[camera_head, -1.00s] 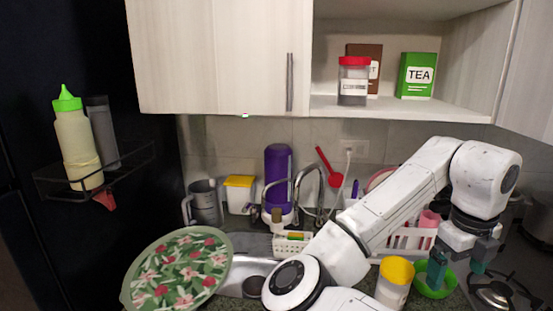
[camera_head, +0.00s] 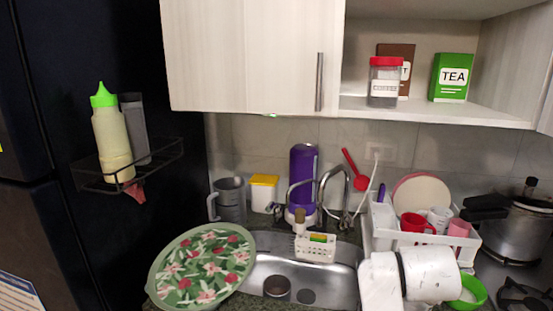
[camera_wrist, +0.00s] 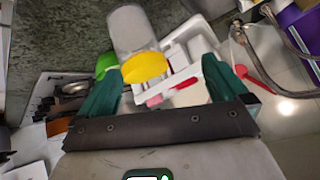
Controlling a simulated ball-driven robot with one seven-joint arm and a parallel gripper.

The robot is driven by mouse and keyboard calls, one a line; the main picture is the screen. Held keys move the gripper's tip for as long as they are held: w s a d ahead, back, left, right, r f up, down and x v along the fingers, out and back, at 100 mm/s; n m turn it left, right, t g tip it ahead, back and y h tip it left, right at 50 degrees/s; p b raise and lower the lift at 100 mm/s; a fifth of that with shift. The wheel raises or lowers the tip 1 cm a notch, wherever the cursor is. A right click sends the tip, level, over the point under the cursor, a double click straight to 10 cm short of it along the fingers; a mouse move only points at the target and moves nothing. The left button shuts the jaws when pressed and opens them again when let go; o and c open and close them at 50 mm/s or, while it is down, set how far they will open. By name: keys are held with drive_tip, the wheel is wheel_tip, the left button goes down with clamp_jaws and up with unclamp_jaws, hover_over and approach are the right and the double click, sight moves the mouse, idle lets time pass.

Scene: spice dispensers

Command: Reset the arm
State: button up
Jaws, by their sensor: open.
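My gripper (camera_wrist: 162,66) is open and empty in the wrist view, its two green fingers spread apart. A clear jar with a yellow lid (camera_wrist: 144,67) shows between and beyond the fingers; I cannot tell how far off it is. In the head view my gripper is out of sight, and only part of my white arm (camera_head: 428,274) shows at the lower right, in front of the counter. That jar is not visible in the head view.
A coffee jar (camera_head: 385,88) with a red lid stands on the open cupboard shelf beside a green tea box (camera_head: 452,77). A white dish rack (camera_head: 380,222), a green bowl (camera_head: 470,293) and a pot (camera_head: 517,230) are near my arm. The sink (camera_head: 335,275) lies left of it.

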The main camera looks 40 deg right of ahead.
drive_tip(key=s+a+f+n+t+y, duration=0.15)
drive_tip(key=a+f+n+y, duration=0.25)
drive_tip(key=a+f+n, duration=0.6)
drive_tip(key=s+a+f+n+y, duration=0.2)
drive_tip(key=a+f+n+y, duration=0.35)
drive_tip(key=a, duration=0.95)
drive_tip(key=s+d+f+g+h, duration=0.1)
drive_tip(key=s+f+g+h, duration=0.1)
drive_tip(key=s+f+g, duration=0.2)
drive_tip(key=s+f, duration=0.3)
drive_tip(key=s, duration=0.3)
drive_tip(key=shift+d+f, duration=0.2)
drive_tip(key=shift+d, duration=0.05)
